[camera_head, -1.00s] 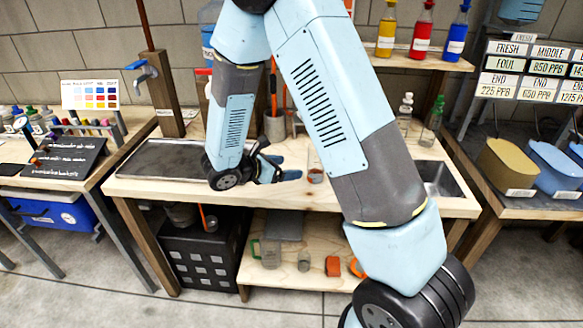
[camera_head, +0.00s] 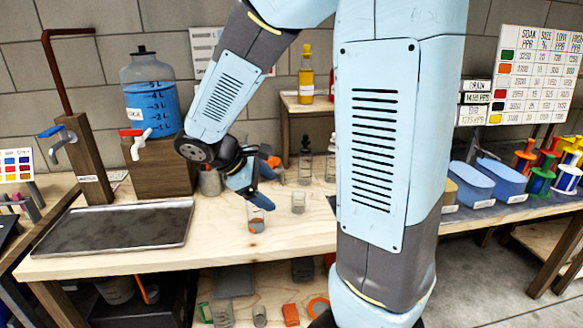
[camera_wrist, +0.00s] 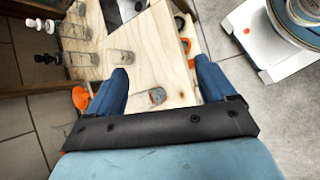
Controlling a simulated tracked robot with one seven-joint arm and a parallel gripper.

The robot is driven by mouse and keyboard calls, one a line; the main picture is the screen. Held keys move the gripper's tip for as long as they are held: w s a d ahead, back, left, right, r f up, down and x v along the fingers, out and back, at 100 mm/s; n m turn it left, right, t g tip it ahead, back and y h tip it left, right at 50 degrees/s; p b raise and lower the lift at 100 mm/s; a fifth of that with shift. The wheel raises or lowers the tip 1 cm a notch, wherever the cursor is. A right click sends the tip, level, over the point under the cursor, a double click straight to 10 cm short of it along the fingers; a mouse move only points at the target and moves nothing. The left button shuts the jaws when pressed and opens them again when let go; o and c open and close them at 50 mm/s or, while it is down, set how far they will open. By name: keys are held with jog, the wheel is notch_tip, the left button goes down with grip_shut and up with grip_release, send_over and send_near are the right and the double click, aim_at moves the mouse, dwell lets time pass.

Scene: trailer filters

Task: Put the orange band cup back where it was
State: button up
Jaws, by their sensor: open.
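A small clear cup with orange low on it, which looks like the orange band cup (camera_head: 256,221), stands on the wooden table near its front edge. My gripper (camera_head: 266,188) is open just above and behind it in the head view. In the wrist view the cup (camera_wrist: 157,96) shows between the two blue fingers of my gripper (camera_wrist: 162,69), closer to the palm than the fingertips. I cannot tell whether a finger touches it. A plain clear cup (camera_head: 298,203) stands to its right, apart from it.
A dark metal tray (camera_head: 115,227) lies on the table's left. A large blue-filled jug (camera_head: 150,95) stands behind it. Clear bottles (camera_head: 305,162) stand at the back. Cups and orange pieces (camera_head: 290,314) sit on the lower shelf. The tabletop right of the cups is mostly clear.

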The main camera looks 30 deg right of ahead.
jog(key=s+r+m+t+y, duration=0.5)
jog(key=s+r+m+y, duration=0.3)
jog(key=s+r+m, duration=0.3)
jog(key=s, duration=0.2)
jog(key=shift+s+r, duration=0.3)
jog(key=shift+r, duration=0.1)
dwell(0.7)
